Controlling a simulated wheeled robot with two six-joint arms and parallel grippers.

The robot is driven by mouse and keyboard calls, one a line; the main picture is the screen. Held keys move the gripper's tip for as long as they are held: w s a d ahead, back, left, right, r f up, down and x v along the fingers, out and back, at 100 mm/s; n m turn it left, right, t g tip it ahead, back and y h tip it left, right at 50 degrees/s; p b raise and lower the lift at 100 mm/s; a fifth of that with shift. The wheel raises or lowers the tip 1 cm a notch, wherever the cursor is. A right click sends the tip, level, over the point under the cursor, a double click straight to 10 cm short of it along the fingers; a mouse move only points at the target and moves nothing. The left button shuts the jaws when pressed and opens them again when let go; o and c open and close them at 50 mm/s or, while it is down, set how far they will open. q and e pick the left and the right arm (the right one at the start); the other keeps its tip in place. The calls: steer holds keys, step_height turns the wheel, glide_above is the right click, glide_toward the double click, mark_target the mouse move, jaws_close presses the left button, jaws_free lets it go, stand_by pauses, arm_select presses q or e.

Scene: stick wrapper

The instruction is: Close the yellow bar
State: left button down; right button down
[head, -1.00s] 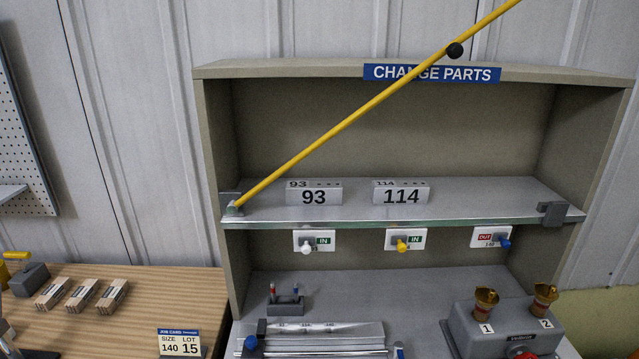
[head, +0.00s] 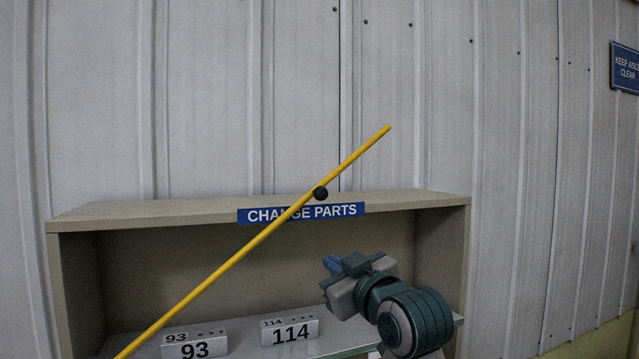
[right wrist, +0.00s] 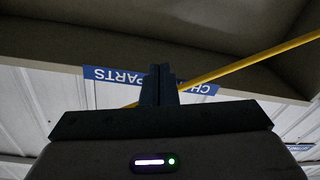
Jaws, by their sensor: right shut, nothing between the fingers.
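The yellow bar (head: 255,241) slants up from the lower left to the upper right across the front of the cabinet, in a raised position. A black knob (head: 320,193) sits on it near the "CHANGE PARTS" sign (head: 350,210). My right gripper (head: 331,264) is in front of the cabinet's opening, below and right of the knob, apart from the bar. Its fingers (right wrist: 159,86) are shut and empty in the right wrist view, where the bar (right wrist: 250,60) passes beyond them. The bar's lower end is out of the head view. My left gripper is not in view.
Two blocks marked 93 (head: 194,346) and 114 (head: 290,331) stand on the cabinet's shelf. The cabinet's top board (head: 150,213) is behind the bar. A ribbed wall (head: 200,90) stands behind, with an aisle sign (head: 625,67) at the right.

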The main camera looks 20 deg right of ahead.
mark_target(322, 185)
steer(key=s+a+r+n+t+y, duration=0.1)
steer(key=s+r, duration=0.2)
steer(key=r, duration=0.4)
steer(key=s+r+n+t+y, duration=0.1)
steer(key=s+r+t, duration=0.15)
steer(key=r, duration=0.45)
steer(key=p+x, duration=0.6)
steer(key=x, duration=0.3)
steer(key=f, duration=0.1)
steer(key=d+f+p, duration=0.1)
steer(key=f+p, duration=0.1)
steer(key=shift+w+d+f+g, duration=0.2)
steer(key=shift+w+f+g, duration=0.05)
steer(key=shift+f, duration=0.05)
steer(key=shift+a, duration=0.15)
